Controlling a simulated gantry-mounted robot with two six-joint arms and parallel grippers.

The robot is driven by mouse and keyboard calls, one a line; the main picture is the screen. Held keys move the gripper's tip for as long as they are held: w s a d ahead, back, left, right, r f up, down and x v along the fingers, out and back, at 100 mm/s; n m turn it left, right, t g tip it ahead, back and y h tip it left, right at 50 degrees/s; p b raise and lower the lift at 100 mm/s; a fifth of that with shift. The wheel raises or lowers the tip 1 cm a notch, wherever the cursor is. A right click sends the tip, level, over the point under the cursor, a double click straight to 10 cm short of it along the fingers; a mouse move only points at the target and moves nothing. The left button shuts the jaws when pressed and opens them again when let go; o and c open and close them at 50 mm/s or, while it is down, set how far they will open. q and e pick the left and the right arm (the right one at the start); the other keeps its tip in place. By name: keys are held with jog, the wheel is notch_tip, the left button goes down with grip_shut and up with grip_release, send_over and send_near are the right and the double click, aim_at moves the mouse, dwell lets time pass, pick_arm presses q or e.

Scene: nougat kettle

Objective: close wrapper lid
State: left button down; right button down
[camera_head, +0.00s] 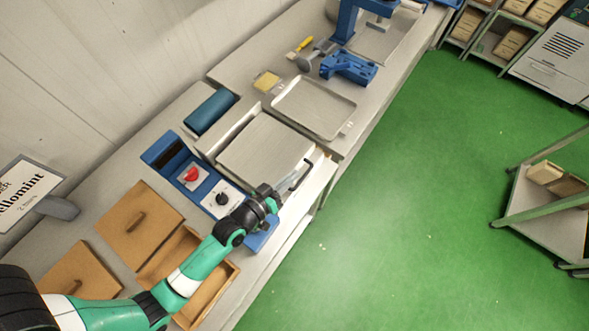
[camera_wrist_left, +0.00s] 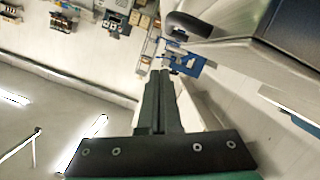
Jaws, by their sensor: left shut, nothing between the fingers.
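The wrapper is the machine with a blue control panel (camera_head: 207,190), which carries a red knob and a dark knob. Its pale grey lid (camera_head: 265,148) is a flat plate beside the panel, with a black bar handle (camera_head: 301,175) at its front edge. I cannot tell whether the lid is fully down. My left gripper (camera_head: 276,194) is shut and empty, just beside the handle's near end. In the left wrist view the shut fingers (camera_wrist_left: 160,75) point past a dark rounded bar (camera_wrist_left: 187,24), apparently the handle; contact is not clear.
A blue roll (camera_head: 210,111) lies behind the lid. A grey tray (camera_head: 314,107) and a blue tool (camera_head: 349,68) stand farther along the counter. Wooden boxes (camera_head: 139,224) lie under and beside my left arm. The green floor in front is clear.

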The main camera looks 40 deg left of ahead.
pick_arm(q)
jog(key=shift+d+f, duration=0.1)
jog(key=shift+f, duration=0.5)
notch_tip(320, 180, up, 5)
jog(key=p, duration=0.3)
jog(key=b+v, duration=0.1)
jog(key=v, duration=0.9)
jog(key=shift+a+f+b, duration=0.2)
jog(key=shift+f+b, duration=0.1)
jog(key=shift+f, duration=0.1)
